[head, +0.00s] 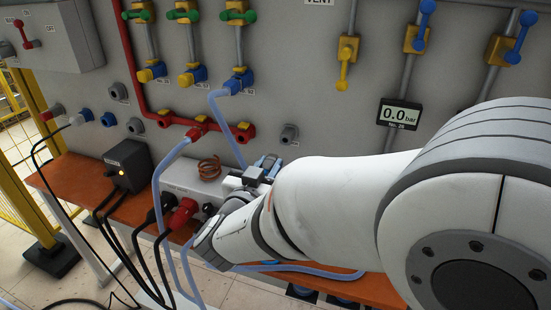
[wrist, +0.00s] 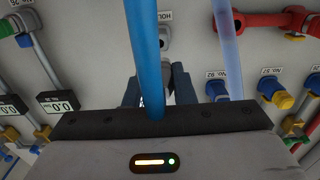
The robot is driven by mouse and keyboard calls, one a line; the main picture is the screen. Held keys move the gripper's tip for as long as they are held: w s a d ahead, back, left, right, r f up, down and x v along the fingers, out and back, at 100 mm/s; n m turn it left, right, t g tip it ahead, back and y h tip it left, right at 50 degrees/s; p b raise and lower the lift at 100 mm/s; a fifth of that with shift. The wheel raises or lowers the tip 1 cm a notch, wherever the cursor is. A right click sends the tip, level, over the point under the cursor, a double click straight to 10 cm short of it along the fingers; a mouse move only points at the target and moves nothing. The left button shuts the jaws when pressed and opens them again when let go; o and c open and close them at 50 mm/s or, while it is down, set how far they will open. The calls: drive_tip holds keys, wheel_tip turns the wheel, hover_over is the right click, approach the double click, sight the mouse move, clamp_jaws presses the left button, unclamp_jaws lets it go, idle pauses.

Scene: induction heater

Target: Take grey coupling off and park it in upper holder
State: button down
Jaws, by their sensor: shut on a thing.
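My gripper (head: 264,170) is in front of the wall panel, just below a grey wall socket (head: 289,133) in the head view. In the wrist view its dark fingers (wrist: 157,90) are shut on a small grey piece, which I take to be the grey coupling (wrist: 169,82), mostly hidden by a blue hose (wrist: 145,50). A grey socket (wrist: 165,40) with a partly covered "HOL…" label lies straight beyond the fingers. I cannot tell whether the held piece touches it.
A pale hose (wrist: 229,50) hangs beside the fingers from a blue fitting. A red pipe (head: 178,119) crosses the panel. A black box (head: 128,165), copper coil (head: 209,168) and red plug (head: 183,213) are left of my gripper, above an orange bench (head: 67,175).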

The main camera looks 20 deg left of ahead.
drive_tip(key=w, duration=0.7)
drive_tip(key=shift+d, duration=0.25)
drive_tip(key=shift+w, duration=0.55)
idle(1.9)
drive_tip(key=c, duration=1.1)
unclamp_jaws()
drive_tip(key=shift+c, duration=0.2)
drive_tip(key=shift+s, duration=0.15)
